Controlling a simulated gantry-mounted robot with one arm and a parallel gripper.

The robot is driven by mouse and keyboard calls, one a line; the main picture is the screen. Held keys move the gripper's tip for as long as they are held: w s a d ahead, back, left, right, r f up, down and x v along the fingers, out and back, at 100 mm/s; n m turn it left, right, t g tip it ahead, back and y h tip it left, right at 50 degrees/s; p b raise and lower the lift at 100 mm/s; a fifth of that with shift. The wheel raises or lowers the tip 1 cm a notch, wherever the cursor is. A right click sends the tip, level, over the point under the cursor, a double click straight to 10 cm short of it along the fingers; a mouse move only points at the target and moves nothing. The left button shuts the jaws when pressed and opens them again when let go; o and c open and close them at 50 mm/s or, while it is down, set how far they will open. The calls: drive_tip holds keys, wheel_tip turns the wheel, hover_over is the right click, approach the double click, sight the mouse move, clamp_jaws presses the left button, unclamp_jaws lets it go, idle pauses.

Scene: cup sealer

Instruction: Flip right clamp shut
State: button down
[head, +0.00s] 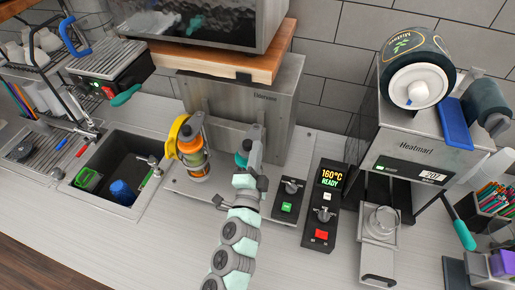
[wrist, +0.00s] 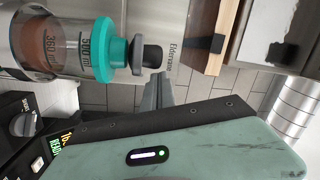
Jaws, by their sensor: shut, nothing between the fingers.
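A steel machine (head: 250,95) stands at the back middle of the counter. A bottle with orange contents (head: 192,158) and a yellow curved part (head: 177,133) stands in front of its left side. My gripper (head: 256,135) is shut and empty before its right side, largely hiding a teal-collared bottle (head: 241,159). In the wrist view a clear measuring bottle (wrist: 60,45) with a teal collar (wrist: 108,50) and dark cap (wrist: 148,55) lies left of and above my shut grey fingertips (wrist: 155,92). I cannot clearly make out the right clamp or whether I touch it.
Two dark control boxes (head: 289,200) (head: 324,205) stand right of my arm; one reads 160°C READY. A Heatmarf sealer (head: 415,145) stands farther right. A sink (head: 115,175) is at left. A wooden shelf (head: 225,62) overhangs the machine. The front counter is clear left of my arm.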

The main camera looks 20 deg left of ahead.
drive_tip(key=shift+s+a+f, duration=0.1)
drive_tip(key=shift+s+a, duration=0.15)
drive_tip(key=shift+a, duration=0.75)
drive_tip(key=shift+s+a+f+y, duration=0.1)
drive_tip(key=shift+a+f+y, duration=0.2)
drive_tip(key=s+d+r+b, duration=0.1)
drive_tip(key=d+r, duration=0.1)
drive_tip(key=d, duration=0.2)
drive_tip(key=s+a+b, duration=0.1)
drive_tip(key=s+a, duration=0.1)
drive_tip(key=s, duration=0.6)
drive_tip(key=shift+a+f+h, duration=0.25)
drive_tip(key=shift+f+h, duration=0.05)
drive_tip(key=shift+h, duration=0.1)
drive_tip(key=shift+d, duration=0.1)
